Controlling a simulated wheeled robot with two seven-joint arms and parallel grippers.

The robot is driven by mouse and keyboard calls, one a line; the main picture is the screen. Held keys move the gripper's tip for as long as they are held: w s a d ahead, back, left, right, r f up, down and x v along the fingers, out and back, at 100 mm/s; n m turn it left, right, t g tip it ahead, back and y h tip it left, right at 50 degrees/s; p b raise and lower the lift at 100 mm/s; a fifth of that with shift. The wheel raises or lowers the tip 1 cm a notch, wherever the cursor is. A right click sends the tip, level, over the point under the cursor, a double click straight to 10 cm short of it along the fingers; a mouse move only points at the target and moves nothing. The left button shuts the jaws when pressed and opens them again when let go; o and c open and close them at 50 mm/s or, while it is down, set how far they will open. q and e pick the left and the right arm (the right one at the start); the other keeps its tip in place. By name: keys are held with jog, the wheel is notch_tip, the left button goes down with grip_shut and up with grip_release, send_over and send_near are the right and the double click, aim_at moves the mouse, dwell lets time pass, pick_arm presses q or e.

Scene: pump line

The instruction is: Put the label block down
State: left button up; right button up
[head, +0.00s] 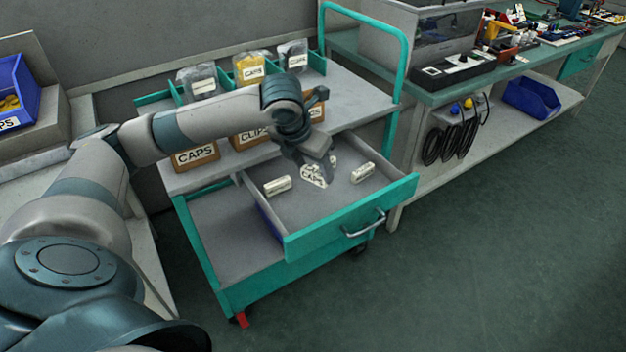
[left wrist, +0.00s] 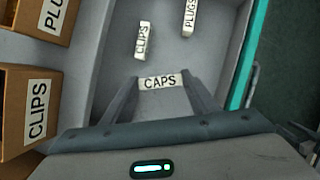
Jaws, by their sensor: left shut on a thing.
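My left gripper (head: 318,172) is over the open drawer of the teal cart. In the left wrist view its fingers (left wrist: 160,86) are shut on the label block marked CAPS (left wrist: 160,82). Whether this block touches the drawer floor I cannot tell. The drawer (head: 335,208) also holds a block marked CLIPS (left wrist: 142,42) and one marked PLUGS (left wrist: 190,16), both ahead of the fingers in the wrist view. In the head view, one white block (head: 277,185) lies left of the gripper and another (head: 362,173) lies right. My right gripper is not in view.
Cardboard boxes marked CAPS (head: 195,156) and CLIPS (head: 250,138) stand on the cart top behind the drawer, with bags (head: 250,68) in teal-sided bays behind. The teal drawer front (head: 350,218) is a raised edge. Bare drawer floor lies between the blocks. A workbench (head: 440,92) stands right.

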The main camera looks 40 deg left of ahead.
aim_at(312, 179)
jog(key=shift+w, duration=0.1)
pick_arm(q)
jog(key=shift+f, duration=0.3)
notch_tip(312, 179, down, 3)
jog(key=shift+r, duration=0.1)
jog(key=shift+f, duration=0.35)
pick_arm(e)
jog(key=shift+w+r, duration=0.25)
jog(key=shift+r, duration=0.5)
pick_arm(q)
jog(key=o, duration=1)
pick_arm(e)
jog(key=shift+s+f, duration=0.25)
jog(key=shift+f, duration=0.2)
